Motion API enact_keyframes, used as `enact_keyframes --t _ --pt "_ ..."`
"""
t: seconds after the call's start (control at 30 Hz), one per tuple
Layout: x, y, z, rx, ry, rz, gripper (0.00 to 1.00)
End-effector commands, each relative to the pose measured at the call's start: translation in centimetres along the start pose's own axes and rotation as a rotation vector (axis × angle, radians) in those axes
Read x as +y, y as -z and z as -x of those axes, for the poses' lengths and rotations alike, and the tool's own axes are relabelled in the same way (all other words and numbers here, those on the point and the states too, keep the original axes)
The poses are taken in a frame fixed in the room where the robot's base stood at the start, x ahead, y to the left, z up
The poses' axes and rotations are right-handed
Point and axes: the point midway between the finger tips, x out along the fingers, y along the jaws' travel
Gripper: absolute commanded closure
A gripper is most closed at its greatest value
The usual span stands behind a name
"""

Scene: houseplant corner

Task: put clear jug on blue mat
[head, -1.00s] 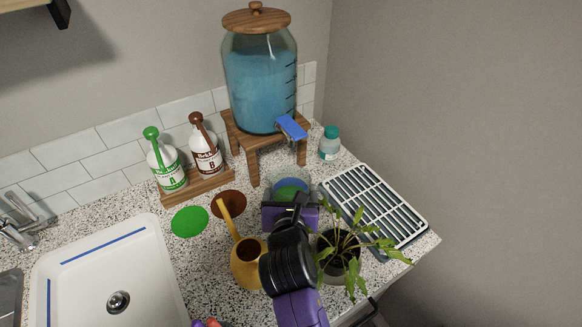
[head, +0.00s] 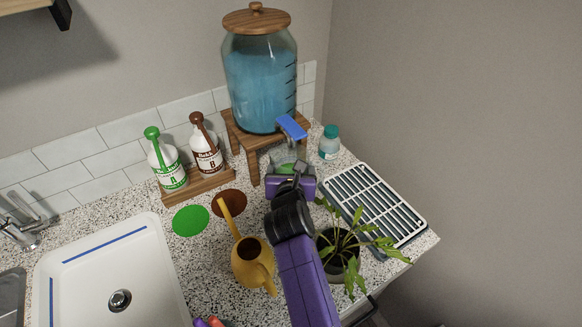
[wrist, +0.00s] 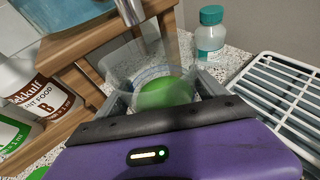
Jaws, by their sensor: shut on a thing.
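The clear jug (wrist: 150,65) is between my gripper's fingers, and my gripper (head: 289,178) is shut on it. In the head view the jug (head: 282,154) is near the dispenser's stand, below the blue tap handle. The metal spout comes down close to its rim in the wrist view. Something green shows through the jug's lower part; I cannot tell whether it is inside or beneath. The blue mat is mostly hidden behind the jug and my gripper, and I cannot tell whether the jug touches it.
The large dispenser (head: 260,85) stands on a wooden stand (head: 254,160). A teal-capped bottle (head: 329,142) and a slatted rack (head: 375,205) are to the right. A plant (head: 345,255) and yellow watering can (head: 252,262) flank my arm. Green (head: 191,220) and brown (head: 229,203) mats lie left.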

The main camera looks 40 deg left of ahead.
Motion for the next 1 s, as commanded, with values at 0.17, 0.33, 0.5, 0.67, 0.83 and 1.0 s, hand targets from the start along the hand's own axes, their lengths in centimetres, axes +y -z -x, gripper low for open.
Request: enact_keyframes --t 0.17,0.33,0.5,0.67,0.83,1.0 --pt "0.0 -0.1 0.0 -0.003 0.0 0.001 0.84" --pt "0.0 0.2 -0.1 0.0 0.0 0.001 0.0" --pt "0.0 0.2 -0.1 0.0 0.0 0.001 0.0" --pt "0.0 0.0 0.2 0.0 0.001 0.0 0.0" --pt "-0.2 0.0 1.8 -0.001 0.002 0.001 0.0" --pt "-0.1 0.1 4.5 -0.001 0.002 -0.001 0.0"
